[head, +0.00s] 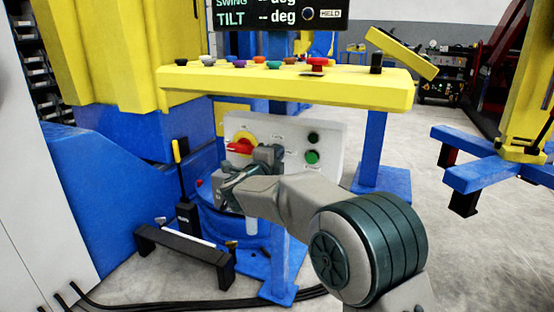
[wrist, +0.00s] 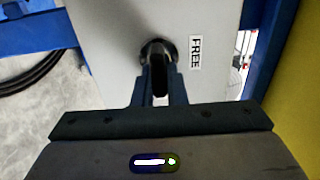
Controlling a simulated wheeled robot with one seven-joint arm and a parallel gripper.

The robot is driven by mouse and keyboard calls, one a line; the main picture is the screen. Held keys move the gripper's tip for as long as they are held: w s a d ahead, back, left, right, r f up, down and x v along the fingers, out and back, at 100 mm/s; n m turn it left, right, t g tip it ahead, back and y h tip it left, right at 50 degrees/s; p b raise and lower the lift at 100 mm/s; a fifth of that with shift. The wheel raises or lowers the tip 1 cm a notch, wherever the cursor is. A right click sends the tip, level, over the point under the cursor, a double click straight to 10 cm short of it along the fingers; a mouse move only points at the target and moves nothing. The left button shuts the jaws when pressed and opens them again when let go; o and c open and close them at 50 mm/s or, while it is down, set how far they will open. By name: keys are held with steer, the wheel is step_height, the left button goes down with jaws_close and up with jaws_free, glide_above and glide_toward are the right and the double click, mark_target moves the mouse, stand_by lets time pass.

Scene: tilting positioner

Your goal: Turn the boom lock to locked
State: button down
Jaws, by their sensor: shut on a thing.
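The boom lock looks to be the small black knob (wrist: 158,50) on the pale panel in the wrist view, with a FREE label (wrist: 196,52) just to its right. The label reads sideways. My gripper (wrist: 160,82) has its two fingers closed on either side of the knob's grip. No locked label is visible there. In the head view my gripper (head: 268,155) reaches the white control panel (head: 332,132), right of a red rotary switch (head: 240,147) on a yellow plate. My gripper and wrist hide the knob there.
The panel also has a black button (head: 313,138) and a green button (head: 312,157). A yellow console (head: 290,88) with coloured knobs overhangs it. A display (head: 285,14) reads TILT and HELD. A black stand (head: 185,252) and cables lie below left. Open floor lies right.

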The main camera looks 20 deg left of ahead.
stand_by(0.4)
steer(key=c, duration=1.5)
jaws_free()
steer(key=shift+o, duration=0.2)
steer(key=shift+s, duration=0.1)
steer(key=s+a+p, duration=0.1)
steer(key=s+p, duration=0.2)
steer(key=s, duration=1)
steer(key=shift+s, duration=0.3)
steer(key=shift+a, duration=0.1)
